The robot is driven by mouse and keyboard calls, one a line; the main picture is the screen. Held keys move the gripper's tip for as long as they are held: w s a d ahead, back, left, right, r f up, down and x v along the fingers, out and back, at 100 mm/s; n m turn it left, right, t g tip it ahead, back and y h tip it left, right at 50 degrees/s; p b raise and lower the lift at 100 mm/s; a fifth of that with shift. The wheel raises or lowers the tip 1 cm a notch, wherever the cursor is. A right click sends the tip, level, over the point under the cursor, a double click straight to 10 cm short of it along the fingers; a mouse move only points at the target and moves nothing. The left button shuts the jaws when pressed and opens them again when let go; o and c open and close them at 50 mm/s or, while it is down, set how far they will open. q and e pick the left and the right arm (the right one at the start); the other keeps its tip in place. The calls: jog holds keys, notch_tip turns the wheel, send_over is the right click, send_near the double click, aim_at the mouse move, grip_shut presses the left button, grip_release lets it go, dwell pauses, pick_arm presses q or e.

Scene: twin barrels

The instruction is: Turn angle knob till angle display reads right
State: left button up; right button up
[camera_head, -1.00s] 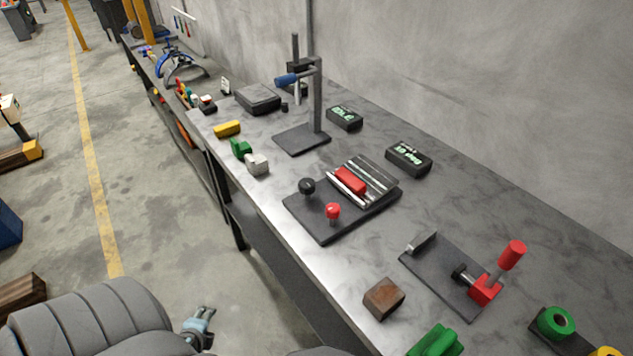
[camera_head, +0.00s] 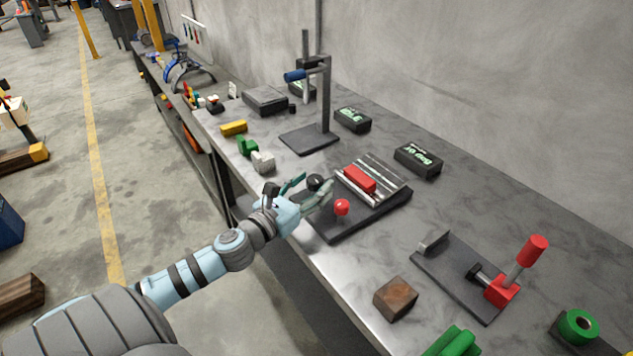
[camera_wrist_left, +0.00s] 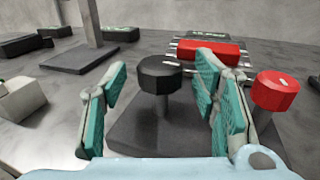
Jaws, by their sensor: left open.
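A dark base plate (camera_head: 370,218) on the bench carries a black knob (camera_head: 315,182), a red knob (camera_head: 342,207) and a red block (camera_head: 360,178) between silver rails. My left gripper (camera_head: 308,188) is open at the black knob. In the left wrist view the black knob (camera_wrist_left: 160,74) stands between the spread fingers of the gripper (camera_wrist_left: 160,100), with gaps showing at both sides. The red knob (camera_wrist_left: 276,91) is just outside the right finger. Dark display boxes with green text stand behind, one at the back middle (camera_head: 353,119) and one further right (camera_head: 418,160); their text is too small to read surely.
A stand with a blue-handled arm (camera_head: 325,95) rises behind the plate. White (camera_head: 263,161), green and yellow (camera_head: 234,128) blocks lie to the left. A brown block (camera_head: 396,298) and a red-handled clamp (camera_head: 502,290) are nearer right.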

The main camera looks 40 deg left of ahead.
pick_arm(q)
jog(key=shift+w+r+p, duration=0.25)
jog(key=shift+w+p, duration=0.05)
jog(key=shift+w, duration=0.6)
pick_arm(e)
jog(key=shift+r, duration=0.7)
pick_arm(q)
jog(key=shift+f, duration=0.1)
jog(key=shift+c, duration=0.5)
jog(key=c, duration=1.1)
jog(key=shift+m+h, duration=0.3)
jog(key=shift+h, duration=0.2)
pick_arm(e)
jog(key=shift+r, duration=0.1)
